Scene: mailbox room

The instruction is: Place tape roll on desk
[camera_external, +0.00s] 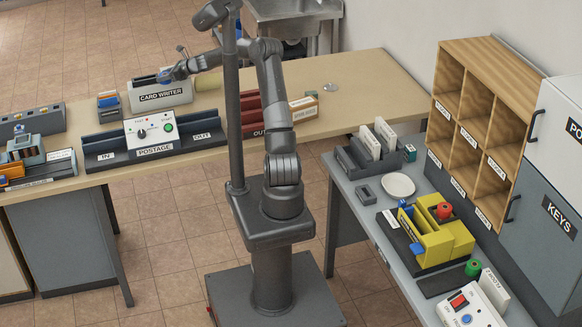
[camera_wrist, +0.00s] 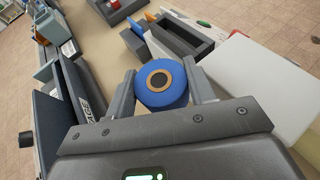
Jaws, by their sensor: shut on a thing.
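The tape roll is blue with a brown core (camera_wrist: 160,80) and sits between the two fingers of my gripper (camera_wrist: 160,72) in the wrist view. The gripper is shut on it. In the external view my gripper (camera_external: 171,76) is at the far end of the arm, over the back of the wooden desk (camera_external: 360,85), beside the box labelled CARD WRITER (camera_external: 160,97). A small blue patch of the roll (camera_external: 165,77) shows there. I cannot tell how high the roll is above the desk.
The POSTAGE unit (camera_external: 155,129) stands in front of the card writer. Red bins (camera_external: 252,122) stand right of it, behind my column. The desk's right part is mostly clear. A grey side table (camera_external: 345,182) holds a yellow device (camera_external: 430,230) and a white plate (camera_external: 398,185).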

